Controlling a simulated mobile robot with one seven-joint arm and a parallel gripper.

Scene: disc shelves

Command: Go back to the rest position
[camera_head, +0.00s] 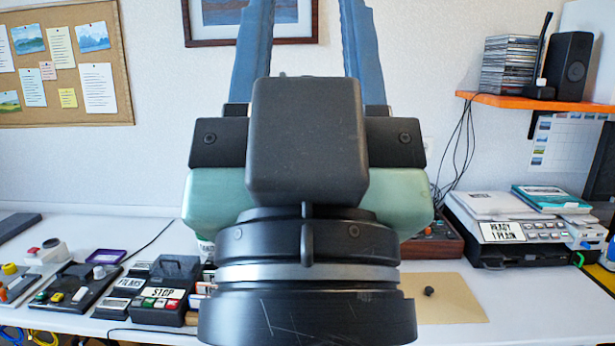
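My gripper (308,14) is seen from behind in the head view, in the middle of the picture, with its dark body and green housing filling the centre. Its two blue fingers point up and stand well apart. The tips run out of the top edge. Nothing shows between the visible parts of the fingers except the wall and a picture frame. The gripper body hides the middle of the desk.
A white desk (60,235) spans the view. Button boxes, including a STOP box (165,290), stand at left. A printer (510,235) stands at right, beside a tan mat (450,290). An orange shelf (540,102) carries stacked discs (508,66) and a speaker (568,64).

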